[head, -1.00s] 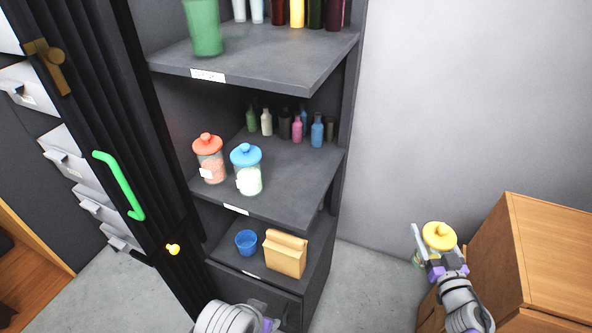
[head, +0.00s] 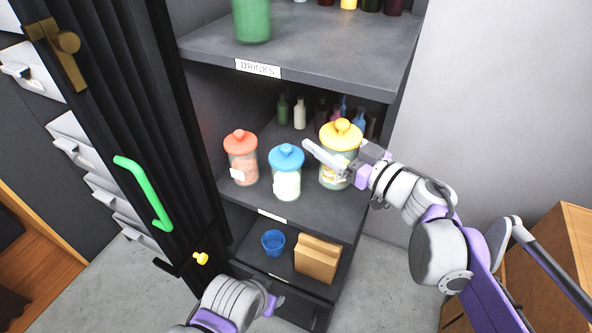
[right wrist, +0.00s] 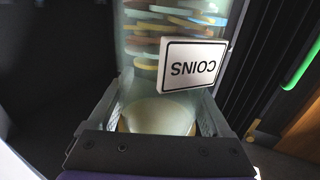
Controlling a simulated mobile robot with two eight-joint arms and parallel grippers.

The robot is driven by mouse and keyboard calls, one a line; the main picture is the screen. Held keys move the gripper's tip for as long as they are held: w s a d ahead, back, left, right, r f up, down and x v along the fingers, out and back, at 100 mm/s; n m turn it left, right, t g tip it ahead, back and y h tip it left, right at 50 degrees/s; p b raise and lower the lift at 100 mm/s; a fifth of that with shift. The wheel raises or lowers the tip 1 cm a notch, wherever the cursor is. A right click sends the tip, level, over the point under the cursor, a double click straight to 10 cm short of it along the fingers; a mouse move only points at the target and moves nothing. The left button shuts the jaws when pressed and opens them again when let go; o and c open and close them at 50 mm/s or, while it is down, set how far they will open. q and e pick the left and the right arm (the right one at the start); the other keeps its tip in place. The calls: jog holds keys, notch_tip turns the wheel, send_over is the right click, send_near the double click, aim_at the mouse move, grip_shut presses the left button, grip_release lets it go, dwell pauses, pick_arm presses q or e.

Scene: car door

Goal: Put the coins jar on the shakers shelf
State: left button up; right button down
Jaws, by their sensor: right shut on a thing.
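The coins jar is a clear jar with a yellow lid (head: 342,134), at the right front of the middle shelf (head: 318,213) in the head view. Its COINS label (right wrist: 193,66) reads upside down in the right wrist view, with coloured coins behind the glass. My right gripper (head: 335,164) is shut on the jar from the right, its fingers on both sides of it. I cannot tell whether the jar's base touches the shelf. Several small bottles (head: 300,114) stand at the back of this shelf. My left gripper (head: 272,300) is low at the front; its fingers are unclear.
A red-lidded jar (head: 241,160) and a blue-lidded jar (head: 287,175) stand left of the coins jar. The shelf labelled DRINKS (head: 310,55) is above. A blue cup (head: 273,242) and a paper bag (head: 317,258) sit below. The dark door (head: 110,110) is open at left.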

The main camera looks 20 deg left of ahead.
aim_at(325, 174)
jog(key=shift+s+f+b, duration=0.1)
jog(key=shift+f+b, duration=0.6)
jog(key=shift+f, duration=4.05)
jog(key=shift+f, duration=0.15)
grip_release()
jog(key=v, duration=1.2)
